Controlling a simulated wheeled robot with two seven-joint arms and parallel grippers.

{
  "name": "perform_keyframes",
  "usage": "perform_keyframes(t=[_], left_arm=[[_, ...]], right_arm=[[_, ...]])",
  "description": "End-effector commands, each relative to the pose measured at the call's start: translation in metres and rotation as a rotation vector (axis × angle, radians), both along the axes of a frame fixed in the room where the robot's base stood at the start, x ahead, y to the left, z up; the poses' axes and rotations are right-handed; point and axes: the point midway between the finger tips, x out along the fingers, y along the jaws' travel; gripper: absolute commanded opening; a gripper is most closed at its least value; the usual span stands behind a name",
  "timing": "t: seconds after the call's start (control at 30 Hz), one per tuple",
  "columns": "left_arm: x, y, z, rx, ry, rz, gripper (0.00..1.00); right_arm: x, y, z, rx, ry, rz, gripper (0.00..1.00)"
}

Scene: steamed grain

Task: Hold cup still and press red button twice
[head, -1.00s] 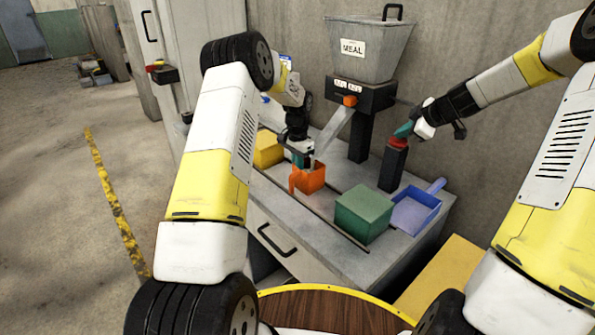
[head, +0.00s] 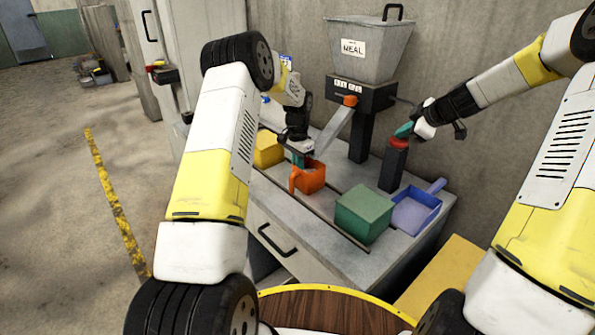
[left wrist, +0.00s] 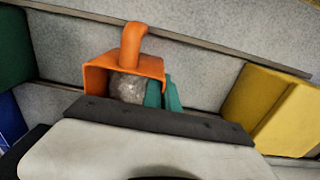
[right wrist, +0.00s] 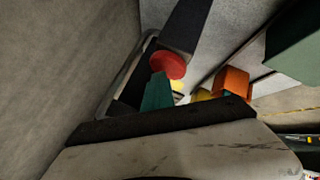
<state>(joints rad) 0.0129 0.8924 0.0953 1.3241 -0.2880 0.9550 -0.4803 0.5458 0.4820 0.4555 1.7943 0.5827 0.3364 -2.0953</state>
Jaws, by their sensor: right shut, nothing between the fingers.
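The orange cup (head: 313,178) stands on the grey counter below the dispenser's chute. In the left wrist view the cup (left wrist: 95,78) holds grey grain. My left gripper (head: 300,158) is at the cup, its teal fingers (left wrist: 164,95) closed on the wall opposite the green box's side. The red button (head: 398,142) tops a dark post on the right of the counter. My right gripper (head: 404,130) is shut and empty, its teal tips right at the button. In the right wrist view the tips (right wrist: 158,92) overlap the red button (right wrist: 168,62); I cannot tell whether they press it.
A grey hopper marked MEAL (head: 368,50) stands behind, with a sloping chute (head: 334,130). A yellow box (head: 268,150) is left of the cup. A green box (head: 363,214) and a blue scoop-like tray (head: 415,212) stand at the right front. A wall is close behind.

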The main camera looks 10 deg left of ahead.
Motion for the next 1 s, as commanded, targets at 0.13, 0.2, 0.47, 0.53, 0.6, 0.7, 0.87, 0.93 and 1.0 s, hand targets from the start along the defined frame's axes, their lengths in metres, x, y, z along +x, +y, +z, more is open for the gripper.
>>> perform_keyframes(t=[0.13, 0.2, 0.47, 0.53, 0.6, 0.7, 0.87, 0.93, 1.0], left_arm=[[0.000, 0.000, 0.000, -0.001, -0.001, 0.000, 0.00], [0.000, 0.000, 0.000, -0.001, -0.001, 0.000, 0.00], [0.000, 0.000, 0.000, -0.001, -0.001, 0.000, 0.00], [0.000, 0.000, 0.000, -0.001, -0.001, 0.000, 0.00], [0.000, 0.000, 0.000, -0.001, -0.001, 0.000, 0.00], [0.000, 0.000, 0.000, -0.001, -0.001, 0.000, 0.00], [0.000, 0.000, 0.000, -0.001, -0.001, 0.000, 0.00], [0.000, 0.000, 0.000, -0.001, -0.001, 0.000, 0.00], [0.000, 0.000, 0.000, -0.001, -0.001, 0.000, 0.00]], right_arm=[[-0.005, -0.002, -0.010, 0.001, 0.020, 0.000, 0.00], [-0.005, -0.002, -0.010, 0.001, 0.020, 0.000, 0.00], [-0.005, -0.002, -0.010, 0.001, 0.020, 0.000, 0.00], [-0.005, -0.002, -0.011, 0.001, 0.020, 0.000, 0.00], [-0.005, -0.002, -0.011, 0.001, 0.020, 0.000, 0.00], [-0.005, -0.002, -0.014, 0.001, 0.021, 0.000, 0.00], [-0.006, -0.003, -0.021, 0.001, 0.020, -0.001, 0.00], [-0.006, -0.003, -0.023, 0.000, 0.020, -0.001, 0.00], [-0.006, -0.003, -0.023, 0.000, 0.020, 0.000, 0.00]])
